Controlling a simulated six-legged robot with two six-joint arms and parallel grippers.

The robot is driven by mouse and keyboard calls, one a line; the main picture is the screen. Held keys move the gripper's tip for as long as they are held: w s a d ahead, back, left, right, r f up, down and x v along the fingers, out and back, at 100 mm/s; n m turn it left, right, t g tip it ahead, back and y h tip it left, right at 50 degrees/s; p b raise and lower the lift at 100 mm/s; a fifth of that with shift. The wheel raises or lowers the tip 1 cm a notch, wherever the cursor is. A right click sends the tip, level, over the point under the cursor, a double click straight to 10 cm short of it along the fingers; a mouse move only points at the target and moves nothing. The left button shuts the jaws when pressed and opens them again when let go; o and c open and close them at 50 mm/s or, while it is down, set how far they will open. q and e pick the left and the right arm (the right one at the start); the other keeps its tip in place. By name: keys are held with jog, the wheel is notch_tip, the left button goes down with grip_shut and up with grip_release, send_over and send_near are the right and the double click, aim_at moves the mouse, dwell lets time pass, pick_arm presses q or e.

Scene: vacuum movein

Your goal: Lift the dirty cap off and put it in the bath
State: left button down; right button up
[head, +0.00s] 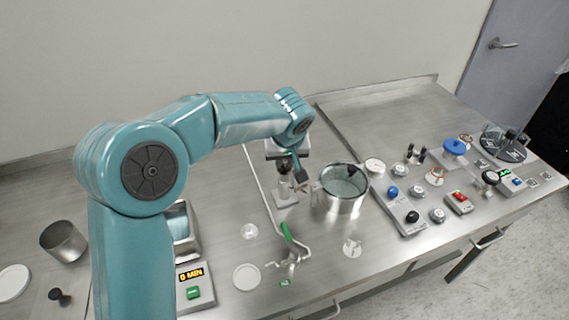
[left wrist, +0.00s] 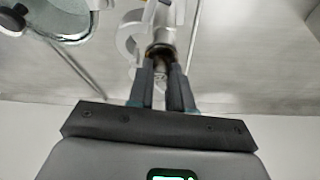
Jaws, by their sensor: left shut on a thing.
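My left gripper (head: 293,177) points down over a small metal fitting (head: 285,196) left of the round vessel. In the left wrist view its two fingers (left wrist: 166,72) are shut on a small dark piece with a brownish rim, which looks like the dirty cap (left wrist: 160,51). The fitting's pale metal body lies right beyond it. I cannot tell whether the cap is still seated there or just clear of it. A steel basin (head: 192,245) with a "0 MIN" display, likely the bath, stands at the left, partly hidden behind my left arm. My right gripper is not in view.
The open round steel vessel (head: 344,204) stands close right of the gripper. A green-handled valve (head: 289,240) and pale discs (head: 246,277) lie in front. A steel cup (head: 63,241) is at far left. Knobs and gauges crowd the right.

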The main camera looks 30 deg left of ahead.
aim_at(285, 163)
pick_arm(q)
notch_tip(285, 163, up, 23)
jog(key=p, duration=0.6)
dwell(0.4)
dwell(0.4)
